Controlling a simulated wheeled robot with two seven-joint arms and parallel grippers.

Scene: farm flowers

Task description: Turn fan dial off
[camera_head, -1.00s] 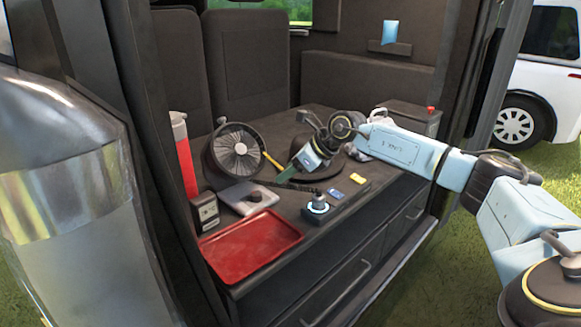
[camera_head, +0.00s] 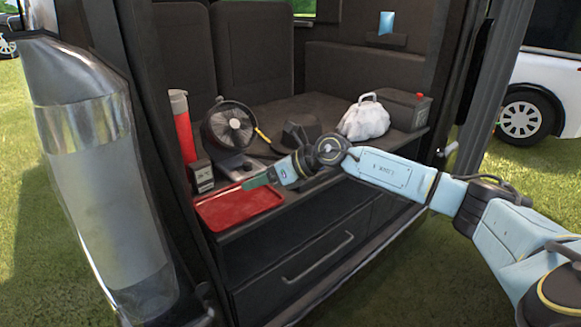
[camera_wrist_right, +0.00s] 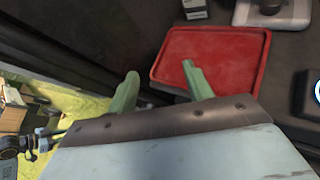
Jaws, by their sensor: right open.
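The round black fan (camera_head: 230,125) stands on the dark counter at the back left in the head view. A grey plate (camera_head: 238,167) with a dark knob lies in front of it; this plate also shows at the top right in the wrist view (camera_wrist_right: 296,14). A dark control with a glowing blue ring (camera_wrist_right: 314,92) is partly in view at the wrist view's right edge; my arm hides it in the head view. My right gripper (camera_head: 257,182) is above the red tray's right part, fingers apart and empty (camera_wrist_right: 160,76). My left gripper is not in view.
The red tray (camera_head: 220,212) lies empty at the counter's front edge. A red cylinder (camera_head: 182,127) and a small dark box (camera_head: 201,177) stand left of the fan. A white bag (camera_head: 365,121) and a dark case (camera_head: 402,109) stand at the right.

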